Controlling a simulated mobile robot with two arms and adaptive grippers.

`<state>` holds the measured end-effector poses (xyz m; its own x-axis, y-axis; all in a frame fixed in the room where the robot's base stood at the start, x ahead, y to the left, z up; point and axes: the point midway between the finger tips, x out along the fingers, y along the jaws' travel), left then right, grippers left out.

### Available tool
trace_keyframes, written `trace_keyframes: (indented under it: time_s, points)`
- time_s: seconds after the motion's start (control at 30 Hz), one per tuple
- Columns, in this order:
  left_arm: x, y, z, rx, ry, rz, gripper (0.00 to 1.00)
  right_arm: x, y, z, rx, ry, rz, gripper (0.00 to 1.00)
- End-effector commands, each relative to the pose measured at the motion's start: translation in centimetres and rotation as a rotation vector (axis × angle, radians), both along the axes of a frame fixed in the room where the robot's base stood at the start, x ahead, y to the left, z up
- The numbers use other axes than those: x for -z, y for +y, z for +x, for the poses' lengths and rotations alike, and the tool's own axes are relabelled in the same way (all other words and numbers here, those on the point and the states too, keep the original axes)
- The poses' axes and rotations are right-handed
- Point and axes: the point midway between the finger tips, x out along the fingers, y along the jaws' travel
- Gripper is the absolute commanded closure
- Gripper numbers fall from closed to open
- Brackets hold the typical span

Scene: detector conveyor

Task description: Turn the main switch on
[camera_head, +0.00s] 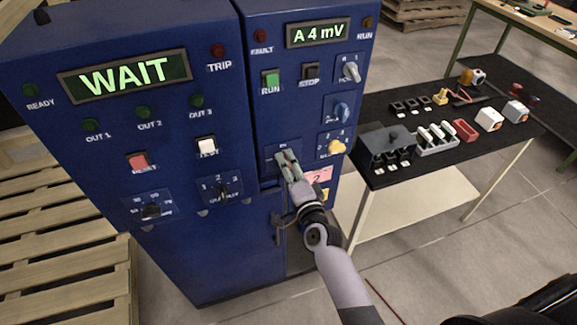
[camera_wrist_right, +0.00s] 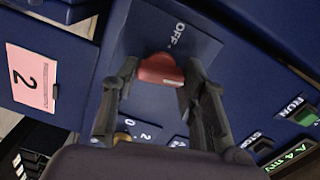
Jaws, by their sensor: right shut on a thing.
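The main switch is a red knob (camera_wrist_right: 160,70) on a blue plate of the right blue cabinet (camera_head: 262,100). The word OFF shows beside the knob in the wrist view; a small label at the plate's top in the head view is too small to read surely. My right gripper (camera_head: 288,160) is at the knob, its two dark fingers (camera_wrist_right: 160,80) on either side of it, shut on it. In the head view the fingers cover most of the knob, so its turn angle is hard to tell. My left gripper is not in view.
The left cabinet's display (camera_head: 125,75) reads WAIT; the right cabinet's display (camera_head: 317,33) reads A 4 mV. Other knobs and buttons sit close above the switch. A pink card (camera_head: 318,175) marked 2 is beside it. A black-topped table (camera_head: 440,165) with small devices stands right; pallets (camera_head: 60,240) left.

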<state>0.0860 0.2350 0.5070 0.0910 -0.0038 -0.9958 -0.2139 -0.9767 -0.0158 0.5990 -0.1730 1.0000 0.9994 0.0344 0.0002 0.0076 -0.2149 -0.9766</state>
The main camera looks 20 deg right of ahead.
Motion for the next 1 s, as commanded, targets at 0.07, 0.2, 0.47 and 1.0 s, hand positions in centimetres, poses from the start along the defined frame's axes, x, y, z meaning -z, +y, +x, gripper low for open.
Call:
trace_keyframes:
  time_s: [0.07,0.2,0.47,1.0]
  points:
    - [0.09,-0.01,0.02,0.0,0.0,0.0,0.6,0.08,-0.04,-0.02,0.001,0.003,0.054,0.88]
    - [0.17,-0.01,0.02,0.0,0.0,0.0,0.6,0.1,-0.03,-0.03,0.001,0.005,0.133,0.88]
    - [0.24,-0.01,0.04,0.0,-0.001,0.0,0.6,0.1,-0.03,-0.03,0.001,0.008,0.213,0.88]
    - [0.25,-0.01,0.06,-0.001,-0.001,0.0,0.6,0.11,-0.03,-0.04,0.001,0.009,0.235,0.6]
